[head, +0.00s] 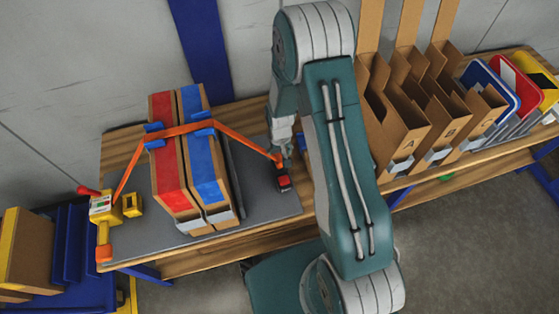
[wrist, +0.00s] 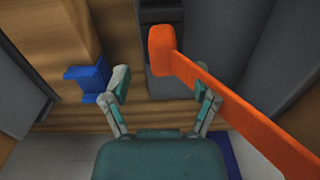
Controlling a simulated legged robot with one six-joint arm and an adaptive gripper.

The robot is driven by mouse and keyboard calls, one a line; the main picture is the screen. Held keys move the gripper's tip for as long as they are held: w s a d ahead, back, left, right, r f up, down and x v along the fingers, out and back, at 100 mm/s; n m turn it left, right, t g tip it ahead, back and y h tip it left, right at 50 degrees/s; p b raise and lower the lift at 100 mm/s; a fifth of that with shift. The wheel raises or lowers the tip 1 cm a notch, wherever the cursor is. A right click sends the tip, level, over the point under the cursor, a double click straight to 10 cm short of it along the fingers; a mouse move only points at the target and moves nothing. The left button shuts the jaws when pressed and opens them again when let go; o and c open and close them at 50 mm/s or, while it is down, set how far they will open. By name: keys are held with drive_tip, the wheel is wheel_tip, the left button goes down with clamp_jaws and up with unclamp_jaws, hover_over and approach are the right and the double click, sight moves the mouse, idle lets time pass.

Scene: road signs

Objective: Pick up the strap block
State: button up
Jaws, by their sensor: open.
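The orange strap block (wrist: 162,48) is the thick end of an orange strap (wrist: 250,125) in the wrist view. My gripper (wrist: 164,90) is open, with one finger on each side of the space just below the block in the picture. Nothing is between the fingertips except part of the view of the bench. In the head view the block (head: 278,160) is at the right end of the strap, above a small black and red piece (head: 283,183). My gripper (head: 285,148) is beside it there, partly hidden by my arm. I cannot tell if they touch.
The strap runs over two cardboard boxes (head: 168,185) with blue corner guards (head: 153,136) to a yellow device (head: 103,208) on a grey mat (head: 150,242). Cardboard bins (head: 400,145) and road signs (head: 490,85) stand right on the wooden bench.

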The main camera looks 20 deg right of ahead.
sight(279, 158)
wheel_tip(279, 158, down, 3)
drive_tip(key=shift+s+r, duration=0.1)
drive_tip(key=shift+r, duration=0.05)
drive_tip(key=shift+a+f, duration=0.25)
drive_tip(key=shift+f, duration=0.05)
drive_tip(key=shift+d, duration=0.15)
clamp_jaws()
drive_tip(key=shift+r, duration=0.1)
drive_tip(key=shift+r, duration=0.25)
wheel_tip(279, 158, up, 3)
drive_tip(key=shift+s+r, duration=0.1)
drive_tip(key=shift+s, duration=0.05)
drive_tip(key=s+a+r, duration=0.4)
drive_tip(key=s+r, duration=0.5)
drive_tip(key=s, duration=0.4)
